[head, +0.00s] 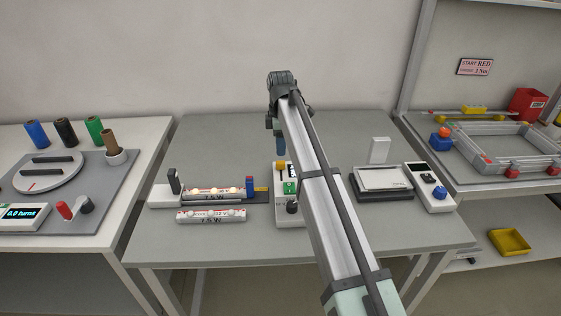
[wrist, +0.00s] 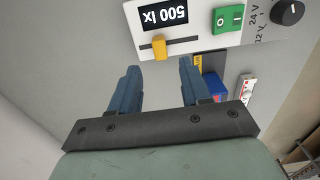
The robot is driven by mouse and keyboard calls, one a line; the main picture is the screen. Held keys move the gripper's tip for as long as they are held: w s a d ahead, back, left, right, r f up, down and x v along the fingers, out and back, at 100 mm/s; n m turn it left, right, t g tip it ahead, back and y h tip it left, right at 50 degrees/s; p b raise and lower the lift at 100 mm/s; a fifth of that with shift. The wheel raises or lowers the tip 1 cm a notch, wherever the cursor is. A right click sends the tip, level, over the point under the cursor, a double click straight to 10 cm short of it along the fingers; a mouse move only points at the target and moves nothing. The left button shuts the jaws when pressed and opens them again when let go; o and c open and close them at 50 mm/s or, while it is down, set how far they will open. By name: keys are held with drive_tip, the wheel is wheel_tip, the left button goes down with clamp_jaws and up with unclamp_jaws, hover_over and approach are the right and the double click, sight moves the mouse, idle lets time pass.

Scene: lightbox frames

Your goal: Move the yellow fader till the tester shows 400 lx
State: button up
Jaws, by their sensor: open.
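The yellow fader (wrist: 159,46) sits in a slot on the white control box (wrist: 208,42); it also shows in the head view (head: 281,165). A black display (wrist: 164,14) on that box reads 500 lx, upside down in the wrist view. My gripper (wrist: 159,68) is open, its blue fingers apart. In the wrist view the fader appears just beyond the fingertips, in line with the gap between them. No contact shows. In the head view my gripper (head: 280,147) is at the box's far end, and my arm hides part of the box.
A green switch (wrist: 228,18) and a black knob (wrist: 288,12) share the box. Left of it are lamp strips (head: 212,215) and a blue block (head: 250,186). Right are a grey-topped plate (head: 383,180) and a handheld device (head: 430,187). The front table strip is clear.

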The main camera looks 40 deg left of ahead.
sight(281, 162)
wheel_tip(281, 162, down, 7)
drive_tip(key=shift+f, duration=0.2)
idle(0.4)
clamp_jaws()
drive_tip(key=shift+s+d, duration=0.1)
idle(0.4)
